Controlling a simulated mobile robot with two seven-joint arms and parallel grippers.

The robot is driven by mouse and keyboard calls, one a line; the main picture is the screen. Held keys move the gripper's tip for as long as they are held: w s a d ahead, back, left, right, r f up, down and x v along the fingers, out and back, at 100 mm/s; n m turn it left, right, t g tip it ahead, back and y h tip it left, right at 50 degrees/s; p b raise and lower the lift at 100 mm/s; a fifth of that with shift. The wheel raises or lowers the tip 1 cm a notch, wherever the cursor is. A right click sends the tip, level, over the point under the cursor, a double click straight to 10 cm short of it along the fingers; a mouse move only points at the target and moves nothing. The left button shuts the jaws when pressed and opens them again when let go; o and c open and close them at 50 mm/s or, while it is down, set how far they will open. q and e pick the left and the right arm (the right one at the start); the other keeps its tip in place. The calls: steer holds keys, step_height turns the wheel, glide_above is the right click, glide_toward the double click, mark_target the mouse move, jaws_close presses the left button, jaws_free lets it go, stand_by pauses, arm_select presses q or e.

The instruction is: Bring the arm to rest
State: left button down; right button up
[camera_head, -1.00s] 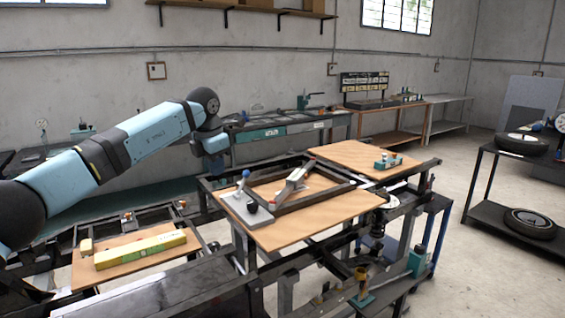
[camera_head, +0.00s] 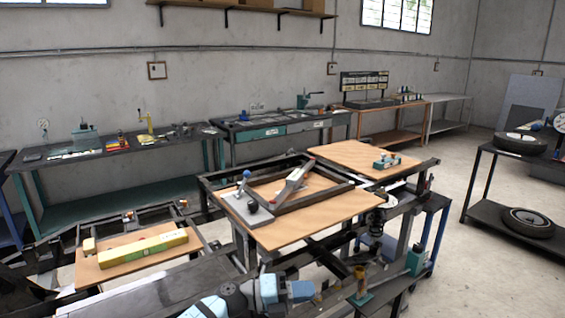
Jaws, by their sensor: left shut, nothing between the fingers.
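My light-blue and black left arm comes in low at the bottom edge of the head view, in front of the workbench. Its end with my left gripper (camera_head: 305,291) points right and is small in the picture; the gripper is shut and empty. It is apart from the wooden boards and the parts on them. My right gripper is not in view.
A black frame (camera_head: 345,186) with a grey clamp plate (camera_head: 240,207) lies on a wooden board (camera_head: 300,233) at the middle. A dark spring strut (camera_head: 377,222) stands right of the middle board. A cart with wheels (camera_head: 485,215) stands at right.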

arm_select(q)
steer(key=s+a+f+n+t+y, duration=0.4)
steer(key=s+a+f+n+y, duration=0.4)
steer(key=s+a+f+n, duration=0.4)
steer(key=s+a+f+n+t+y+p, duration=0.1)
steer(key=s+a+f+n+t+y, duration=0.4)
steer(key=s+a+f+n, duration=0.7)
steer(key=s+n+y, duration=0.2)
steer(key=s+n, duration=0.3)
steer(key=n, duration=0.6)
steer(key=shift+s+a+f+y+p, duration=0.15)
steer(key=shift+a+f+y+p, duration=0.15)
steer(key=shift+y, duration=0.1)
